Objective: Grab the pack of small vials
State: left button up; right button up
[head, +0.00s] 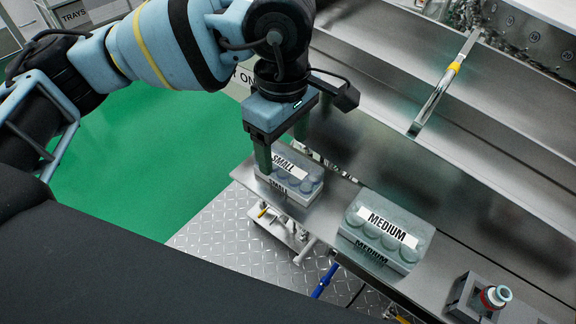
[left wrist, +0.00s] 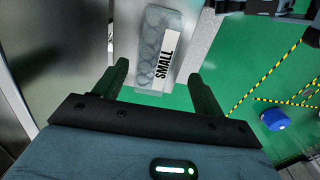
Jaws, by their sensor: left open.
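The pack of small vials (head: 301,183) is a clear box with a white SMALL label, sitting at the left end of the metal shelf in the head view. In the left wrist view the small pack (left wrist: 160,50) lies ahead, between the lines of the two fingers. My left gripper (head: 283,150) is over the pack with its fingers pointing down. In the left wrist view the left gripper (left wrist: 157,85) is open with nothing between its fingertips; whether a finger touches the pack is unclear. My right gripper is not in view.
A pack labelled MEDIUM (head: 386,230) sits on the shelf to the right. A small holder with a red-and-white capped vial (head: 495,297) is at the lower right. Green floor (head: 150,160) lies left of the shelf.

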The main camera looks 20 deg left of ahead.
aim_at(287, 159)
pick_arm(q)
jog(key=shift+w+f, duration=0.15)
jog(key=shift+f, duration=0.9)
jog(key=shift+w+d+f+p, duration=0.1)
jog(key=shift+f+p, duration=0.1)
jog(key=shift+f, duration=0.95)
jog(key=shift+w+d+f+p, duration=0.1)
jog(key=shift+f+p, duration=0.05)
jog(key=shift+f, duration=1)
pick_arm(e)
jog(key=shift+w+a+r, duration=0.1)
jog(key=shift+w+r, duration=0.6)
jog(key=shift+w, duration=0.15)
pick_arm(q)
jog(key=shift+c, duration=0.4)
jog(key=c, duration=1)
jog(key=shift+c, duration=0.2)
jog(key=shift+r, duration=0.1)
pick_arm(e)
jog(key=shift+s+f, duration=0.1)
